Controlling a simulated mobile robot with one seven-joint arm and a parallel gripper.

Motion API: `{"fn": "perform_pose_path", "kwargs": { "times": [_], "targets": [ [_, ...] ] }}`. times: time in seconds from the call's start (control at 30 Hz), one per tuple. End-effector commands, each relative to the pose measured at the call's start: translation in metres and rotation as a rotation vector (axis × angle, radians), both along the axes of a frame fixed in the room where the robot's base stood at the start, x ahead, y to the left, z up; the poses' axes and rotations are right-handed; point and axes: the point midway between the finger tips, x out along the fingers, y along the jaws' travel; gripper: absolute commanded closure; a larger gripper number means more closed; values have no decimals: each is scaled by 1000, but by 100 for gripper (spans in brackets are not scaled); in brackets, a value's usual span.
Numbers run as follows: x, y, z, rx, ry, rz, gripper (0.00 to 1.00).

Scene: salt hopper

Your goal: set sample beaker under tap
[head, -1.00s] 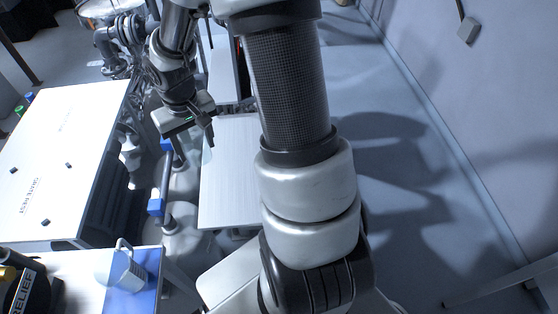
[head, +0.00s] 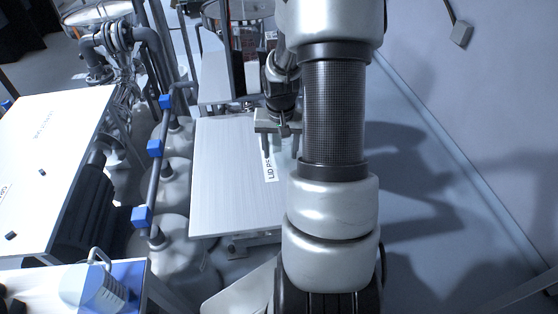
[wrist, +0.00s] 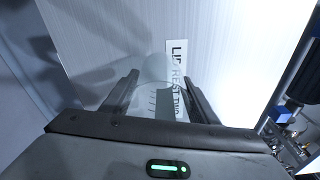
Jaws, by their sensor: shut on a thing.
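My gripper (head: 280,148) is over the right side of a pale panel, beside its "LID REST" label. In the wrist view my gripper (wrist: 157,80) is shut on a clear glass beaker (wrist: 152,98) with dark graduation marks. The beaker sits between the two fingers, above the panel; the gap beneath it is hard to judge. In the head view it is barely visible against the pale surface. Blue-handled valves (head: 154,148) line a pipe left of the panel; I cannot tell whether one is the tap.
The pale panel (head: 225,180) is otherwise bare. A jug with a handle (head: 103,293) stands on a blue mat at the lower left. A white table (head: 50,150) is at the left. Pipework and drums crowd the back. Open floor and a wall lie to the right.

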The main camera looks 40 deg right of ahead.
Motion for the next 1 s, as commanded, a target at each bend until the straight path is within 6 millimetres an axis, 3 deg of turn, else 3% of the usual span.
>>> {"fn": "perform_pose_path", "kwargs": {
  "times": [0.3, 0.7, 0.73, 0.8, 1.0],
  "targets": [
    [0, 0, -37, 1, 2, 1, 70],
    [0, 0, -44, -1, -1, 1, 70],
    [0, 0, -42, -1, -1, 1, 41],
    [0, 0, -42, -1, -1, 1, 29],
    [0, 0, -42, -1, -1, 1, 27]
  ]
}}
